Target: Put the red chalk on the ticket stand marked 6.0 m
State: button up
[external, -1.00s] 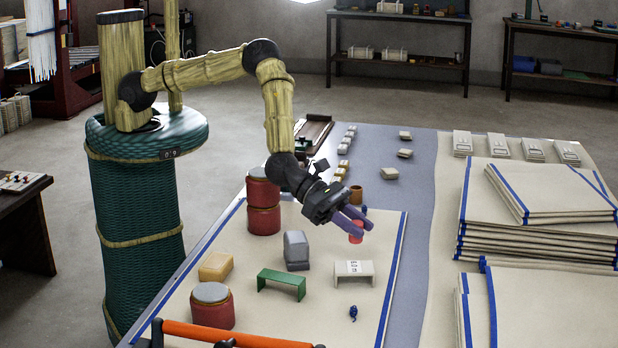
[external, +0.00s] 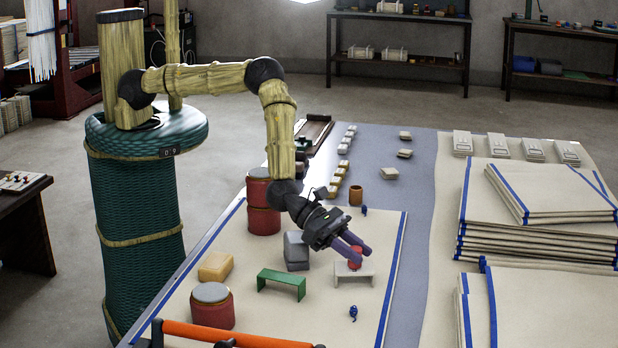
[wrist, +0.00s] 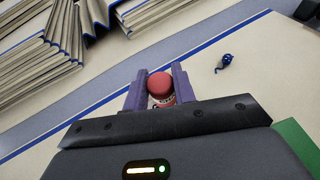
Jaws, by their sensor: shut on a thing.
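My gripper (external: 358,249) is shut on the red chalk (external: 355,262), a short red cylinder. In the external view they are at the white ticket stand (external: 366,275), a small bench shape on the cream cloth. The fingers and chalk cover most of the stand's top and its label. In the wrist view the chalk (wrist: 160,84) sits between the two purple fingers, with a bit of dark-marked white surface just below it. I cannot tell whether the chalk touches the stand top.
A green stand (external: 281,282) and a grey block (external: 296,250) are to the left. A small blue object (external: 353,313) lies in front. Stacked blue-edged cloths (external: 540,240) fill the right. The cream cloth (external: 330,320) has bare room in front.

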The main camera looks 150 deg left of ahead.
jog(key=shift+f, duration=0.15)
jog(key=o, duration=1)
jog(key=shift+s+r, duration=0.1)
jog(key=shift+r, duration=0.1)
jog(key=b+v, duration=0.1)
jog(key=v, duration=1)
jog(key=shift+s+d+r, duration=0.15)
jog(key=shift+s+d, duration=0.05)
jog(key=shift+s, duration=0.05)
jog(key=shift+d, duration=0.1)
